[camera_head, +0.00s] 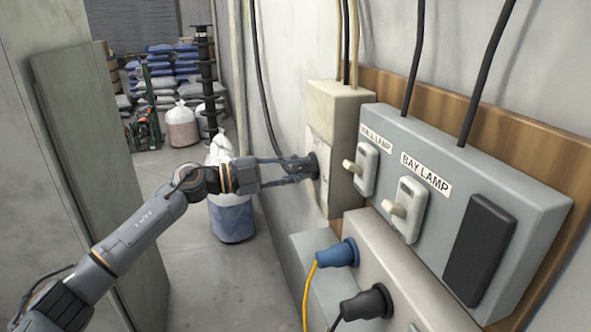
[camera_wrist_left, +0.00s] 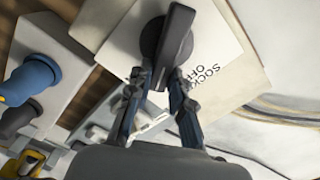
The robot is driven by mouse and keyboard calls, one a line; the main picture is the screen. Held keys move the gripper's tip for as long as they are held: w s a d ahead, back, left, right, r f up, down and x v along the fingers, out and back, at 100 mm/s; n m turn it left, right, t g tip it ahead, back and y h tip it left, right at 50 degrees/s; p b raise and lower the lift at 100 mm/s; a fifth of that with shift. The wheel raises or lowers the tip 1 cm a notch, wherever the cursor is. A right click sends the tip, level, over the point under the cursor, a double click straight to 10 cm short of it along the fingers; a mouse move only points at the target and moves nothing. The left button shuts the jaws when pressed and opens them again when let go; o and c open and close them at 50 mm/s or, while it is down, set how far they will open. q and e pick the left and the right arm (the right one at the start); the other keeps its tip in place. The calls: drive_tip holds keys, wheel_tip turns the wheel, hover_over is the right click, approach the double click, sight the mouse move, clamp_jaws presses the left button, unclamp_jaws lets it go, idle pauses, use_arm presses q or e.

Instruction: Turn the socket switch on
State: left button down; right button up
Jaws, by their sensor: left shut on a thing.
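The socket switch (camera_head: 313,165) is a dark rotary knob on the front of a beige box (camera_head: 352,100) on the right wall. In the left wrist view the switch (camera_wrist_left: 178,38) has a round base and a long bar handle, tilted in the picture. My left gripper (camera_head: 300,168) reaches the knob from the left. In the left wrist view its fingers (camera_wrist_left: 160,80) are closed on either side of the bar's lower end. My right gripper is not in view.
A grey panel (camera_head: 440,137) with two lamp switches, one labelled "BAY LAMP", stands right of the box. Below it are a blue plug (camera_head: 337,255) with a yellow cable and a black plug (camera_head: 367,303). A white-and-blue sack (camera_head: 232,215) stands on the floor behind my arm.

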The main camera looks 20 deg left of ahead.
use_arm(q)
drive_tip(key=m+b, duration=0.1)
drive_tip(key=m, duration=0.1)
drive_tip(key=f+m+b, duration=0.1)
drive_tip(key=m+b, duration=0.1)
drive_tip(key=m, duration=0.1)
drive_tip(key=shift+s+d+f, duration=0.1)
drive_tip(key=shift+s+f, duration=0.05)
drive_tip(key=shift+f, duration=0.05)
drive_tip(key=shift+m, duration=0.4)
drive_tip(key=c, duration=1.2)
unclamp_jaws()
drive_tip(key=v, duration=1.2)
